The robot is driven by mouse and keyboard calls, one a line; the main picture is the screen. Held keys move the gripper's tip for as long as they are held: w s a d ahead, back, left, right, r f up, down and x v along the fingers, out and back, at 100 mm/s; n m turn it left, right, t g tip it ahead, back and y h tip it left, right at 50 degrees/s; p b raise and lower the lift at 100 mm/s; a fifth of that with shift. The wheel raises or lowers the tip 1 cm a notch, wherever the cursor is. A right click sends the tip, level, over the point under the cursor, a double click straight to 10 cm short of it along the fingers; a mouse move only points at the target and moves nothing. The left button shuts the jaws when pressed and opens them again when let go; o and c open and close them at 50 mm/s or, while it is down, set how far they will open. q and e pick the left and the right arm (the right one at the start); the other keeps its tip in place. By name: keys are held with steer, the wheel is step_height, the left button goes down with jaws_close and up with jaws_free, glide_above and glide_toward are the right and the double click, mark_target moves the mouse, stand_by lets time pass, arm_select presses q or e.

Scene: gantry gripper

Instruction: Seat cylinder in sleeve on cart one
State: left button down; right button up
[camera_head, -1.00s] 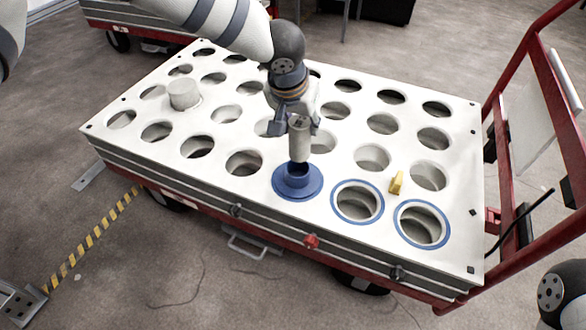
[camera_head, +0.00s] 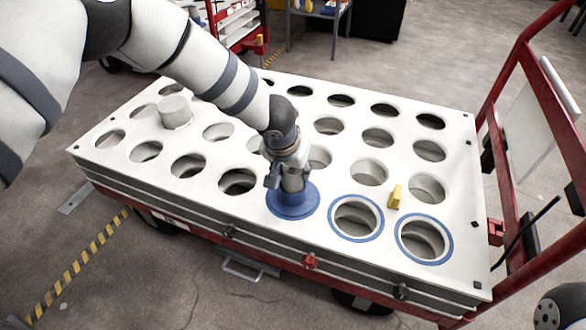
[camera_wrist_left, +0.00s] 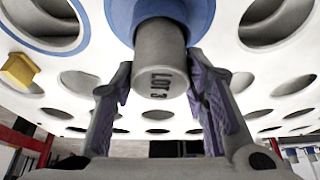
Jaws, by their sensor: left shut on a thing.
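The grey cylinder (camera_head: 293,184) is upright, with its lower end at or inside the mouth of the blue flanged sleeve (camera_head: 292,208) on the cart's white top. My left gripper (camera_head: 288,178) comes from above and is shut on the cylinder. In the left wrist view the cylinder (camera_wrist_left: 160,65), marked "LOT 3", stands between the two fingers (camera_wrist_left: 160,100), with the blue sleeve's flange (camera_wrist_left: 204,18) around its far end. How deep it sits is hidden. My right gripper is not in view.
The cart's white top (camera_head: 330,192) has rows of open holes, two of them with blue rings (camera_head: 424,238). A small yellow block (camera_head: 396,196) stands right of the sleeve. A pale cylinder (camera_head: 175,112) stands at the left. A red handle frame (camera_head: 545,90) rises at the right.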

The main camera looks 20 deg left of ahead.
arm_select(q)
steer(key=shift+f, duration=0.15)
steer(key=c, duration=0.9)
jaws_free()
steer(key=shift+c, duration=0.2)
steer(key=p+v, duration=0.4)
steer(key=v, duration=0.8)
steer(key=s+a+f+g+y, duration=0.1)
steer(key=s+a+f+g, duration=0.15)
steer(key=s+f, duration=0.9)
steer(key=s+a+f+g+y, duration=0.1)
steer(key=s+a+f+g, duration=0.15)
steer(key=s+f, duration=0.95)
steer(key=s+r+g+h, duration=0.1)
steer(key=s+r+g, duration=0.2)
steer(key=s, duration=1.4)
steer(key=s+r+g+h, duration=0.1)
steer(key=s+r+g, duration=0.2)
steer(key=s, duration=1.5)
steer(key=shift+s+a+r+n, duration=0.25)
steer(key=shift+r+n, duration=0.05)
steer(key=shift+r, duration=0.2)
